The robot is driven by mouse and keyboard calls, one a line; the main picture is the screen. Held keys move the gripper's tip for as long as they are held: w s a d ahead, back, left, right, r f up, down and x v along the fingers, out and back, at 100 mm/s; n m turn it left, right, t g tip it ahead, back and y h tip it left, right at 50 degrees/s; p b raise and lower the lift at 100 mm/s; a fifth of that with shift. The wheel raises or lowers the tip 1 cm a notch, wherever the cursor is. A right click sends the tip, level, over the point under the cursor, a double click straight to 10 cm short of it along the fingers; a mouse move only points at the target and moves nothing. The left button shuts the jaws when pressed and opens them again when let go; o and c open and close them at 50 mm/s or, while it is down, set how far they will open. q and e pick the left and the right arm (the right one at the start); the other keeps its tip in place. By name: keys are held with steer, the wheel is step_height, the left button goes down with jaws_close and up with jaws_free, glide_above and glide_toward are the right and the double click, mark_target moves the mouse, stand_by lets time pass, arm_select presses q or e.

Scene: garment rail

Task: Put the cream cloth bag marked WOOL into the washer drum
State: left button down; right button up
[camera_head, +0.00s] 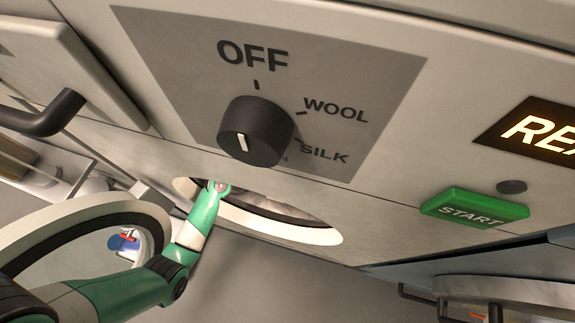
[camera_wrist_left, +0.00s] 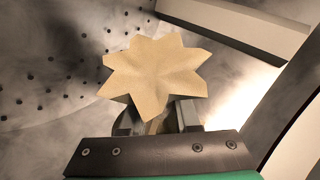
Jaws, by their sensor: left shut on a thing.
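In the left wrist view, a cream, star-shaped piece of cloth (camera_wrist_left: 155,68), the gathered top of the bag, sits at the fingertips of my left gripper (camera_wrist_left: 158,117). The gripper is shut on the bag. No WOOL marking shows on it, and the rest of the bag is hidden. Behind it is the grey perforated wall of the washer drum (camera_wrist_left: 62,98). In the head view, my left arm reaches up into the round washer opening (camera_head: 295,229); the gripper and bag are hidden inside. My right gripper is not in view.
The washer front carries a black dial (camera_head: 257,131) with OFF, WOOL and SILK marks, a green START button (camera_head: 474,207) and a partly cut-off lit display (camera_head: 535,131). A pale ring (camera_head: 100,215), perhaps the open door, stands close to my left arm.

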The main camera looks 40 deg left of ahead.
arm_select(q)
steer(key=shift+s+d, duration=0.1)
steer(key=c, duration=0.8)
jaws_free()
steer(key=shift+o, duration=1.2)
steer(key=shift+f, duration=0.1)
